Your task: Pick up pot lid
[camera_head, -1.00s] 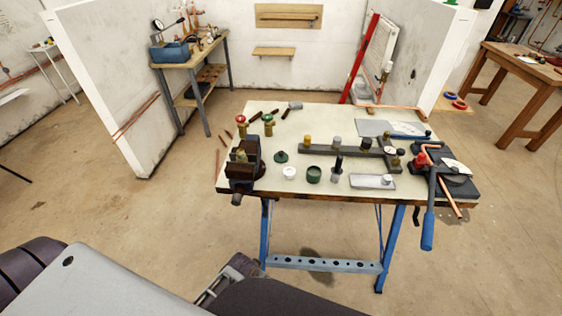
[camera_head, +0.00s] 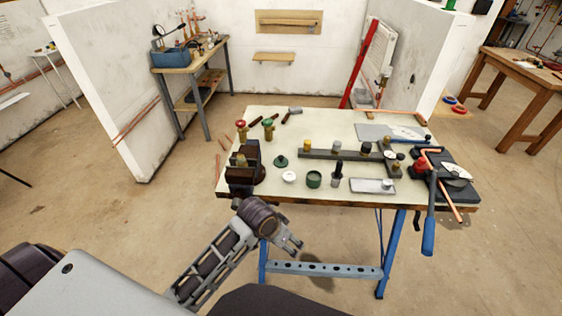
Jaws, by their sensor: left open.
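A small dark green lid with a knob (camera_head: 281,161) lies on the workbench top, left of centre; it looks like the pot lid. A green round pot (camera_head: 314,179) stands to its right and nearer the front edge. A white round piece (camera_head: 289,177) lies between them. My left gripper (camera_head: 297,246) is in front of the bench, below the lid in the picture, apart from it. It is open and seems empty, though its fingers show small. My right gripper is out of view.
The pale workbench (camera_head: 335,126) has a dark vise (camera_head: 244,172) left of the lid. A dark bar with fittings (camera_head: 340,154) lies behind the pot. A pipe bender with a blue handle (camera_head: 428,235) is at the right. Green and red valves stand behind the lid.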

